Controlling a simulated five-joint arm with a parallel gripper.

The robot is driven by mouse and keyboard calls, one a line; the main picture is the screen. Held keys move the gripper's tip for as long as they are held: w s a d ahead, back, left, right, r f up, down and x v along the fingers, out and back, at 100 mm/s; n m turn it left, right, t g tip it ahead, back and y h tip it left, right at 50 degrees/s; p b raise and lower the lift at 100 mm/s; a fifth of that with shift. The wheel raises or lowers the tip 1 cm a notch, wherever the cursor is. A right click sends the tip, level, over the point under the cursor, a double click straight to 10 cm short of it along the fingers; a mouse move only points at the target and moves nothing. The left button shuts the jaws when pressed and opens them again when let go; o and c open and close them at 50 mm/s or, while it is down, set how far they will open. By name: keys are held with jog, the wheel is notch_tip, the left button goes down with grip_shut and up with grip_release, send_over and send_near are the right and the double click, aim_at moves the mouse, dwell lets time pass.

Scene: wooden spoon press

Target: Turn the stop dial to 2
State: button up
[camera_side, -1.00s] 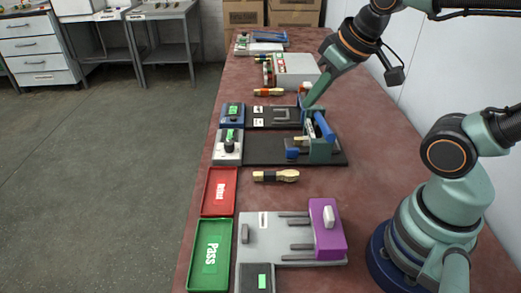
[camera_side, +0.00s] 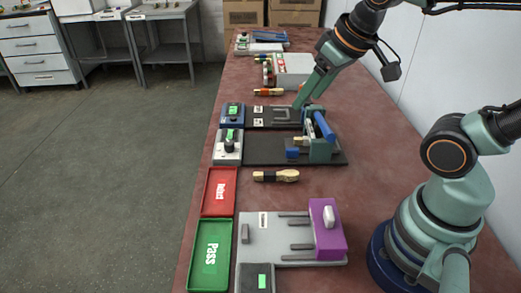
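A light grey box (camera_side: 222,158) stands at the left end of a black base plate. It carries a black knob (camera_side: 229,146), which looks like the stop dial, and a small green display (camera_side: 230,134). The dial's setting and the display's figure are too small to read. My gripper (camera_side: 298,104) points down at the right end of the black plate behind, to the right of and beyond the dial, and apart from it. I cannot make out whether its fingers are open or shut, and no held object is visible.
A green and blue press (camera_side: 319,146) stands on the plate's right part. Behind the dial box is a blue box (camera_side: 232,112) with a green display.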

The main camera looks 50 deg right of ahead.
jog(key=w+r+g, duration=0.2)
jog(key=w, duration=0.5)
jog(key=g, duration=0.3)
send_over(229, 142)
notch_tip(229, 142, down, 12)
notch_tip(229, 142, down, 12)
jog(key=shift+r, duration=0.15)
grip_shut()
